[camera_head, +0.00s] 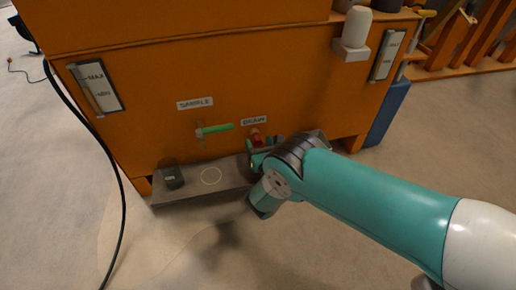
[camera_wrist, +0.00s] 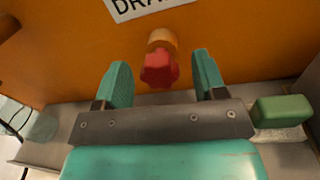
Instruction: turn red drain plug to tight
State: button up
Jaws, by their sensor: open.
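The red drain plug (camera_wrist: 159,70) is a lobed red knob on a tan fitting (camera_wrist: 162,38) that comes out of the orange panel, just under the DRAIN label (camera_wrist: 150,6). In the head view the plug (camera_head: 256,139) shows small and partly hidden behind my arm, below the label (camera_head: 254,121). My gripper (camera_wrist: 162,82) is open in the wrist view, with one teal finger on each side of the plug's line. The plug lies between and slightly beyond the fingertips, with a visible gap on both sides. In the head view my gripper (camera_head: 262,150) is close to the panel and largely hidden by the wrist.
A green-handled sample valve (camera_head: 216,129) sticks out left of the plug. A grey shelf (camera_head: 195,186) below holds a dark cup (camera_head: 171,177). A green block (camera_wrist: 281,111) sits right of my gripper in the wrist view. A black cable (camera_head: 110,160) hangs at left.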

jog(key=shift+w+a, duration=0.15)
jog(key=shift+w, duration=0.25)
jog(key=shift+c, duration=0.2)
jog(key=c, duration=0.9)
jog(key=shift+o, duration=0.2)
jog(key=shift+m, duration=0.3)
jog(key=m, duration=0.5)
jog(key=shift+m+p, duration=0.3)
jog(key=shift+p, duration=0.1)
jog(key=m+t+p, duration=0.1)
jog(key=m, duration=0.4)
